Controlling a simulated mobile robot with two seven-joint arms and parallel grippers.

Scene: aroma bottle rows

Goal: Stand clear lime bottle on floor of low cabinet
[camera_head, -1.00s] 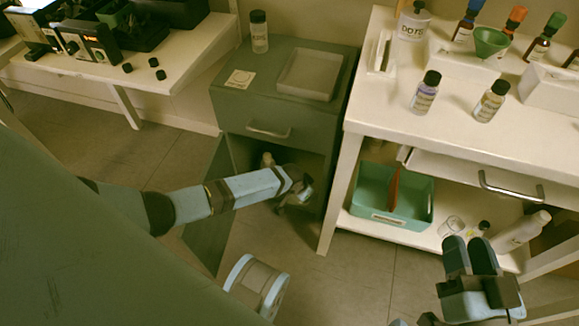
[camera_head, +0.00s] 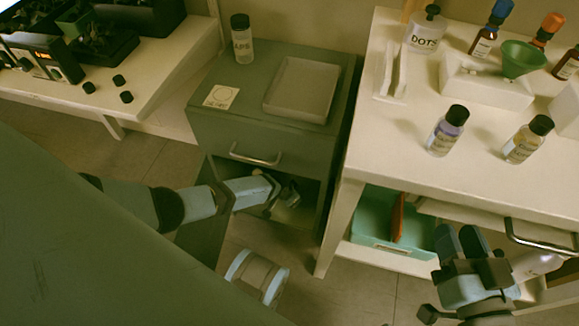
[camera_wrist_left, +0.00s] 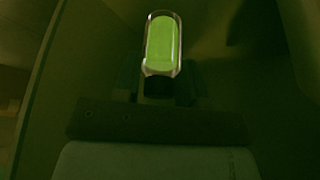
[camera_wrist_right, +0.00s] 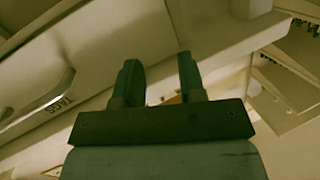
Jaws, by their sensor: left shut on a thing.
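The clear bottle with lime-green contents (camera_wrist_left: 163,42) shows in the left wrist view, its dark cap end between my left fingers. My left gripper (camera_wrist_left: 158,84) is shut on it. In the head view my left gripper (camera_head: 287,194) reaches into the open lower compartment of the low grey-green cabinet (camera_head: 215,133). The bottle is hard to make out there, and I cannot tell whether it touches the cabinet floor (camera_head: 296,213). My right gripper (camera_head: 461,242) is empty and open beside the white table; its parted fingers show in the right wrist view (camera_wrist_right: 160,72).
The cabinet's top holds a capped bottle (camera_head: 242,42), a square card (camera_head: 221,96) and a shallow tray (camera_head: 301,90). The white table (camera_head: 390,140) stands close on the right, with bottles on top and a teal bin (camera_head: 375,215) below.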

